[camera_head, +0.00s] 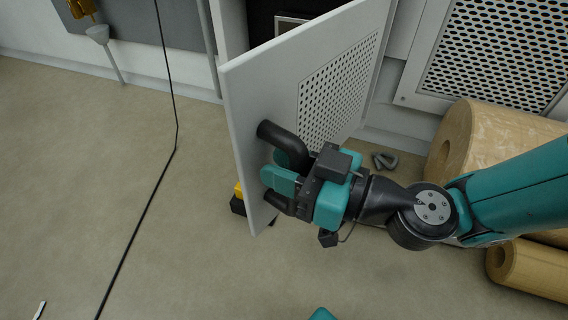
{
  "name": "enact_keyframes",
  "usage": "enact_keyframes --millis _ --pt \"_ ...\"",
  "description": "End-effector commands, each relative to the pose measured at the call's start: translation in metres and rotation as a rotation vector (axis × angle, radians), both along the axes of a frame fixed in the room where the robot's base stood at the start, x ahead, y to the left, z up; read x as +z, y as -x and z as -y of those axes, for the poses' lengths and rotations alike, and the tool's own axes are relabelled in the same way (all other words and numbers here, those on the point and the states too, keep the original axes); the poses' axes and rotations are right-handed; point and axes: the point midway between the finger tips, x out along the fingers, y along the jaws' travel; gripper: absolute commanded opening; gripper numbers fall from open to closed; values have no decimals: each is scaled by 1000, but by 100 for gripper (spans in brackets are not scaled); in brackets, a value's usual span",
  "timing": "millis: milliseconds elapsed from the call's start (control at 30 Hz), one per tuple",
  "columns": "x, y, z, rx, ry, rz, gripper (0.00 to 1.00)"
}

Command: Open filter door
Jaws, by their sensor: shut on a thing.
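The filter door (252,99) is a light grey panel with a perforated grille (338,92). It stands swung out from the grey cabinet, with the dark inside of the cabinet showing behind its top edge. A black curved handle (280,139) is fixed near the door's free edge. My gripper (281,179) is at the handle, with its teal fingers closed around it. The fingers hide the middle of the handle.
Brown rolls (488,135) lie on the floor at the right, close to my arm. A black cable (149,203) runs over the floor at the left. A yellow and black object (238,204) is partly hidden behind the door. The floor at the left is mostly clear.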

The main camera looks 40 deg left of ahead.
Motion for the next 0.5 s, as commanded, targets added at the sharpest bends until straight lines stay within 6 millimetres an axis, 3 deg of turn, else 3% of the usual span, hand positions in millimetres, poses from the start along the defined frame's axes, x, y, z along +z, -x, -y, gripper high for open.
enact_keyframes --millis 33,167,200,267,500 --pt "-1 15 1 42 8 -10 0" --pt "0 15 1 42 8 -11 0" --pt "-1 15 2 42 9 -10 37" --pt "-1 14 2 41 9 -10 51" --pt "-1 11 2 34 10 -8 52"
